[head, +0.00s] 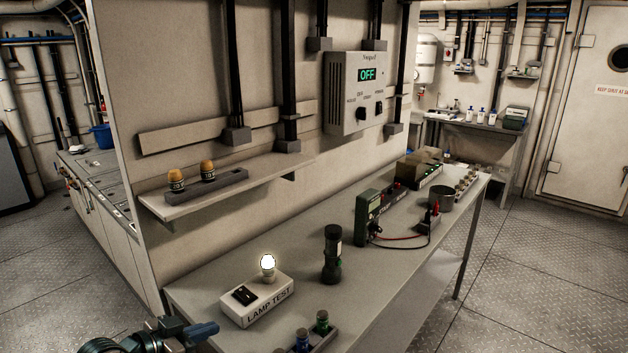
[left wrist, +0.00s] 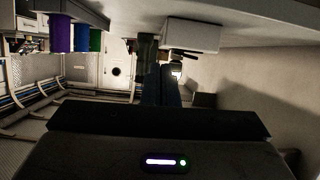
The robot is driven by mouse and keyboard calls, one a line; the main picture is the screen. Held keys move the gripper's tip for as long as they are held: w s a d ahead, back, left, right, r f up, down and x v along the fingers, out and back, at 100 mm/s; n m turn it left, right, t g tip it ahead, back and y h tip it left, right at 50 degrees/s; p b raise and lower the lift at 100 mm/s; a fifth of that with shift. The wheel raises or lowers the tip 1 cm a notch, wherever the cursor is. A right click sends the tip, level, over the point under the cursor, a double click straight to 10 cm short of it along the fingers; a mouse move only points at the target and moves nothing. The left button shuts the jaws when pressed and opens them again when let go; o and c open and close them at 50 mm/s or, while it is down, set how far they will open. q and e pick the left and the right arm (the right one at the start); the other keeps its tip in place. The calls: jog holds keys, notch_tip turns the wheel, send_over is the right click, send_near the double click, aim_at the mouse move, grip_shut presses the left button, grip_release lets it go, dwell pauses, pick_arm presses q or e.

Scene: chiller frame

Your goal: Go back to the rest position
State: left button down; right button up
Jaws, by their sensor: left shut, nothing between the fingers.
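My left gripper (head: 204,330) shows at the bottom left of the head view, just off the near left corner of the bench. Its blue-grey fingers are shut together with nothing between them; they also show in the left wrist view (left wrist: 162,85). The gripper is apart from the white LAMP TEST box (head: 256,301), which stands to its right on the bench with a lit bulb (head: 268,265) on top. The left wrist picture is upside down and shows the box (left wrist: 190,35) beyond the fingers. My right gripper is not in view.
A dark green torch (head: 332,254) stands upright on the bench (head: 295,240). A holder with green and blue pieces (head: 322,322) sits at the near edge. A meter (head: 368,216) with leads stands farther back. Two orange-topped pieces (head: 192,175) stand on the wall shelf (head: 230,190).

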pick_arm(q)
jog(key=s+d+f+n+g+y, duration=0.1)
jog(key=s+f+n+g+y, duration=0.2)
jog(key=s+f, duration=0.95)
jog(key=s+a+f+n+g+y, duration=0.2)
jog(key=s+f+y, duration=0.1)
jog(key=s, duration=0.5)
jog(key=s+a+f+n+g+y, duration=0.1)
jog(key=s+f+g+y, duration=0.15)
jog(key=s, duration=0.55)
notch_tip(320, 180, down, 27)
jog(key=a+g, duration=0.1)
jog(key=a, duration=0.2)
jog(key=s+a+f+g, duration=0.1)
jog(key=s+f, duration=1.6)
jog(key=f, duration=0.4)
